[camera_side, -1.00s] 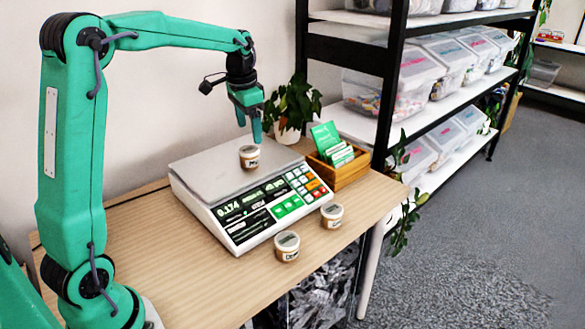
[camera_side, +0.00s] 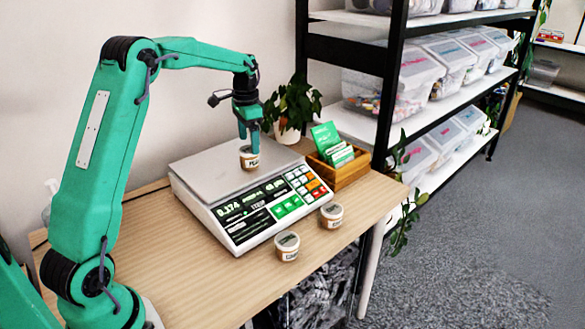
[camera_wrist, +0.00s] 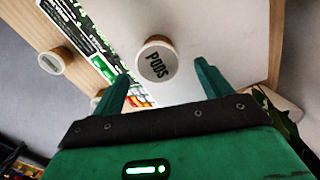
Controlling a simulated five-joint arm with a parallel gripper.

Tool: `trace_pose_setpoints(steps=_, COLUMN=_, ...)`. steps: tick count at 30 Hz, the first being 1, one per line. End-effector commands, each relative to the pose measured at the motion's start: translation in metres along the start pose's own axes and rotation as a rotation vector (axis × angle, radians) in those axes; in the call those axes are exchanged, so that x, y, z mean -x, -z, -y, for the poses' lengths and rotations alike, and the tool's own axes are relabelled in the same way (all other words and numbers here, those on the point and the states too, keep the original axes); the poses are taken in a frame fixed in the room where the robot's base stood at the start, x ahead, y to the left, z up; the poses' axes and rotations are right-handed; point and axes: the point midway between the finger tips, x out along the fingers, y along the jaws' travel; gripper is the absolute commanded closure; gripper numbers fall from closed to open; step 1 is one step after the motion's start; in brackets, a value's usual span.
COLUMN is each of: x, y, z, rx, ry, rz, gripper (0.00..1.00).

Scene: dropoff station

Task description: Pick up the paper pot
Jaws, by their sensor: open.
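A small paper pot (camera_side: 249,161) with a dark label stands on the metal plate of the weighing scale (camera_side: 200,170). In the wrist view my gripper (camera_wrist: 163,75) is open, with a finger on each side of the pot. Whether a finger touches it I cannot tell.
Two similar pots, one at the front (camera_side: 287,245) and one to its right (camera_side: 331,215), stand on the wooden table (camera_side: 165,270). A wooden box of green packets (camera_side: 342,172) and a potted plant (camera_side: 290,110) stand behind the scale's right side.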

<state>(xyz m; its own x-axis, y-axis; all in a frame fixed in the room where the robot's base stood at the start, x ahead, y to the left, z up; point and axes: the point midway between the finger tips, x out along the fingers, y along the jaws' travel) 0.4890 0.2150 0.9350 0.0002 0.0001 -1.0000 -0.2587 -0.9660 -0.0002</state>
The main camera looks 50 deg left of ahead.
Motion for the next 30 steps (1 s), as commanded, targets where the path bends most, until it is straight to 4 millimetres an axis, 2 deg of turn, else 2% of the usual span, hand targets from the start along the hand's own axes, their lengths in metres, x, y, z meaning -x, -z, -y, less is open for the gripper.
trace_pose_setpoints(steps=3, x=-0.007, y=-0.001, z=-0.001, rx=0.000, ry=-0.001, rz=0.002, gripper=0.23)
trace_pose_setpoints(steps=11, x=-0.011, y=-0.001, z=-0.001, rx=0.000, ry=0.000, rz=0.000, gripper=0.23)
trace_pose_setpoints(steps=24, x=-0.055, y=-0.003, z=-0.002, rx=0.000, ry=-0.001, rz=0.002, gripper=0.23)
trace_pose_setpoints(steps=30, x=-0.060, y=-0.003, z=-0.002, rx=0.000, ry=0.000, rz=0.000, gripper=0.23)
